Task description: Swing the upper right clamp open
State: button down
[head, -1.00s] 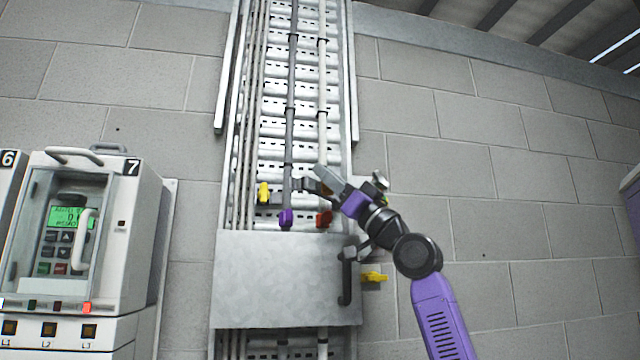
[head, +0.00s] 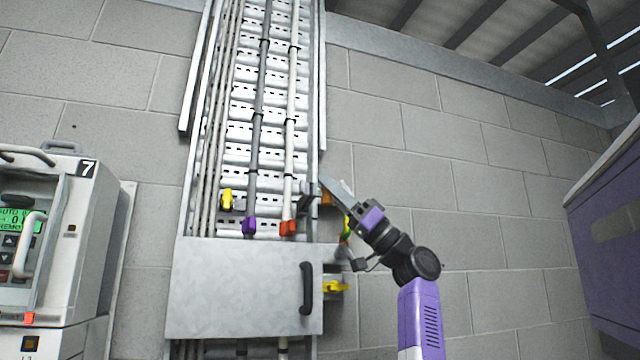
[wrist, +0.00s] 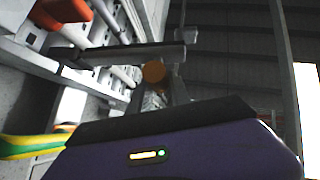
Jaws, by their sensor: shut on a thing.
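The upper right clamp (head: 311,188) is a dark grey bar at the right rail of the cable tray, with an orange part (head: 326,199) at its outer end. In the wrist view the dark bar (wrist: 115,56) runs across the tray's side, and a round orange end (wrist: 153,72) shows before my fingers. My gripper (head: 332,193) is shut on the clamp at this orange end, right of the rail. The fingers partly hide the grip, and the clamp's exact angle is hard to tell.
A grey cover panel (head: 240,287) with a black handle (head: 306,288) lies below. A yellow clamp handle (head: 335,287) sticks out right of it, another (head: 227,200) sits upper left. A green-yellow cable (head: 346,228) runs beside my gripper.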

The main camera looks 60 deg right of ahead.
jog(key=shift+s+d, duration=0.1)
jog(key=shift+d, duration=0.4)
jog(key=c, duration=1.2)
grip_release()
jog(key=shift+d, duration=0.15)
jog(key=shift+f, duration=0.1)
jog(key=b+v, duration=0.2)
jog(key=v, duration=0.5)
jog(key=shift+s+f+b, duration=0.2)
jog(key=shift+f+b, duration=0.05)
jog(key=shift+b, duration=0.1)
